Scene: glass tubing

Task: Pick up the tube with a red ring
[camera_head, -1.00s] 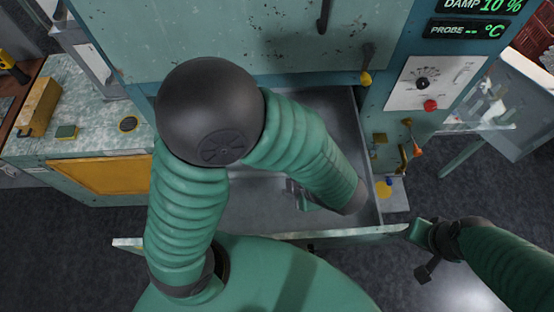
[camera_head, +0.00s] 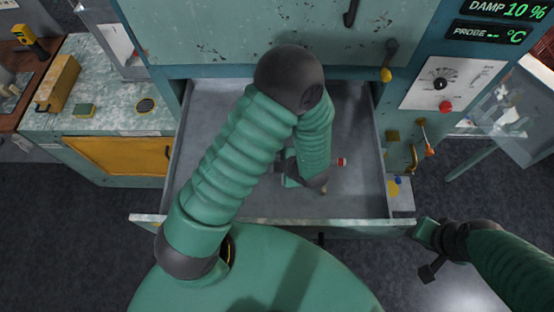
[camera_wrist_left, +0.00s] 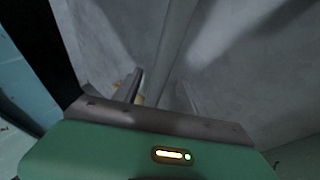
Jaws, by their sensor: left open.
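A small red and white piece (camera_head: 342,162) shows in the drawer, just right of my left gripper. It may be the red-ringed end of a tube; the rest of a tube cannot be made out. My left gripper (camera_head: 306,180) is low inside the open drawer, partly hidden by its own arm. A small tan thing (camera_wrist_left: 118,84) shows beside the left finger, too blurred to name. My right gripper (camera_head: 428,234) is outside the drawer at right; its fingers are unclear.
The grey metal drawer (camera_head: 220,195) has raised walls and a front edge close to me. Its left floor looks bare. A cabinet with knobs and a red button (camera_head: 446,106) rises at right. A worktop (camera_head: 105,118) with small items stands at left.

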